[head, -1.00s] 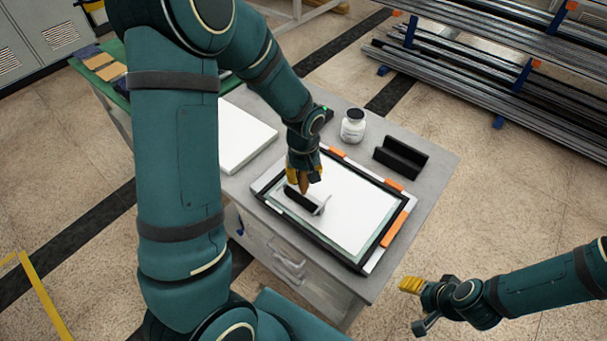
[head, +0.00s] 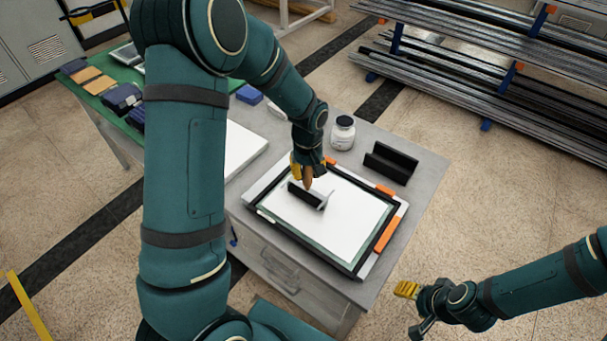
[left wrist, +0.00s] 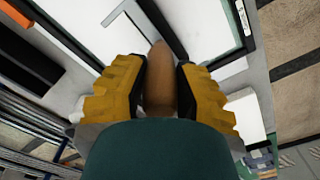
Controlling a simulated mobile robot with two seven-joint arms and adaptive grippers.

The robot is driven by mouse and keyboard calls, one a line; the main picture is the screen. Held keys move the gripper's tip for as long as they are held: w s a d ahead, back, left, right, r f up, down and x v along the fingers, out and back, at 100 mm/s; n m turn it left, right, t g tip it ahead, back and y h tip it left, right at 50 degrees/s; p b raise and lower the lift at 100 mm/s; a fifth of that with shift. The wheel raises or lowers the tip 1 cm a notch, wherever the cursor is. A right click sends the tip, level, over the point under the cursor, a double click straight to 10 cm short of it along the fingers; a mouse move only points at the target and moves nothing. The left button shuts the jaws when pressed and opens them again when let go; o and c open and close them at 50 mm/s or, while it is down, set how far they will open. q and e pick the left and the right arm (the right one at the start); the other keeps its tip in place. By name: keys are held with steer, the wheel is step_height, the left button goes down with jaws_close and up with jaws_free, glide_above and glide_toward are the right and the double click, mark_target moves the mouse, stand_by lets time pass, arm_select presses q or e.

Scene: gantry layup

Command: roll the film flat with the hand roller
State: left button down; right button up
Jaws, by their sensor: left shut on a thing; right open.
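The hand roller has a black cylinder (head: 304,196) and a brown handle, which shows in the left wrist view (left wrist: 160,85). My left gripper (head: 308,172) is shut on the handle, with its yellow finger pads on either side. The roller is at the white sheet (head: 345,208), which looks like the film, near its far left part. I cannot tell whether the cylinder presses on it. The sheet lies inside a black frame (head: 312,248) with orange clamps. My right gripper (head: 412,308) is open and empty, off the table's front right side.
A green bench (head: 97,102) holds small items. Racked bars (head: 450,75) stand at the back right.

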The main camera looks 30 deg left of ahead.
arm_select(q)
steer(key=shift+w+d, duration=0.25)
steer(key=shift+w, duration=1.2)
steer(key=shift+w+d, duration=0.2)
steer(key=shift+w, duration=1.2)
steer(key=shift+w+d, duration=0.2)
steer(key=shift+w, duration=1)
steer(key=shift+s, duration=0.1)
steer(key=shift+s+a, duration=0.2)
steer(key=shift+s, duration=1.15)
steer(key=shift+s+a, duration=0.2)
steer(key=shift+s, duration=1.2)
steer(key=s+a, duration=0.1)
steer(key=s, duration=0.7)
steer(key=shift+b, duration=0.45)
steer(key=shift+w+a+r, duration=0.1)
